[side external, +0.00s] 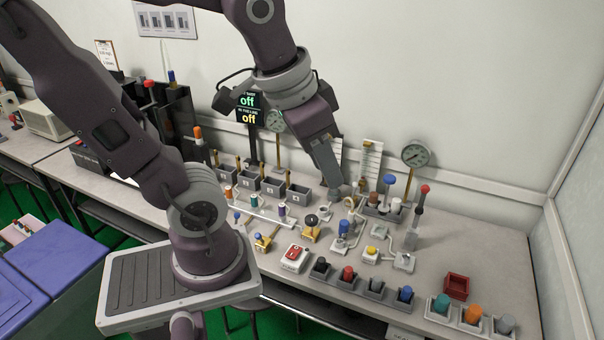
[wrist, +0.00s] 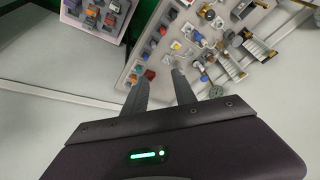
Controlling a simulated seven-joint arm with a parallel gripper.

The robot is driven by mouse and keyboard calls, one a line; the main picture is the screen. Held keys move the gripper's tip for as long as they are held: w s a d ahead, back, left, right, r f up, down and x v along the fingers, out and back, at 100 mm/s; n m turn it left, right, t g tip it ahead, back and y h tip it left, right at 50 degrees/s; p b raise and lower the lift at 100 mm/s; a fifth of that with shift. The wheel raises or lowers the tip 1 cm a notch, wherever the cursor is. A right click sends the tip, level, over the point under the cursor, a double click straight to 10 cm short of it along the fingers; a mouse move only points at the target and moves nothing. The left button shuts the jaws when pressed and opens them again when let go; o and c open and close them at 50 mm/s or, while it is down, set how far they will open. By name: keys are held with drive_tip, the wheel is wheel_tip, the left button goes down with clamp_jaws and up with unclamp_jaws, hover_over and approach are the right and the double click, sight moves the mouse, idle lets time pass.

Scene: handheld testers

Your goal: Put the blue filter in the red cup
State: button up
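A blue capped piece (side external: 405,293), which looks like the blue filter, stands upright in a grey holder at the right end of a front row of capped pieces. A small square red open box (side external: 457,286), the likeliest red cup, sits on the table to its right. It looks empty. My gripper (side external: 337,187) is above the middle of the bench, pointing down, behind and left of both. In the wrist view the two fingers (wrist: 159,92) are apart with nothing between them. The bench pieces are too small there to identify the blue one surely.
Teal (side external: 441,303), orange and grey capped pieces stand at the front right. A red-topped tall lever (side external: 418,205), a round gauge (side external: 416,154) and other blue-topped parts (side external: 389,180) crowd the back. Grey bins (side external: 250,182) stand left.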

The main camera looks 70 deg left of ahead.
drive_tip(key=shift+o, duration=0.9)
drive_tip(key=shift+t+h, duration=0.4)
drive_tip(key=shift+t, duration=0.1)
drive_tip(key=s, duration=0.1)
drive_tip(key=s+d, duration=0.1)
drive_tip(key=s, duration=0.1)
drive_tip(key=s+d, duration=0.1)
drive_tip(key=shift+s+r, duration=0.15)
drive_tip(key=shift+s, duration=0.05)
drive_tip(key=shift+o, duration=1)
drive_tip(key=shift+s, duration=0.2)
drive_tip(key=shift+w, duration=0.1)
drive_tip(key=n+g, duration=0.6)
drive_tip(key=n, duration=1.2)
hover_over(344, 222)
wheel_tip(344, 222, down, 28)
wheel_tip(344, 222, down, 7)
drive_tip(key=shift+w+f, duration=0.1)
drive_tip(key=shift+f, duration=0.05)
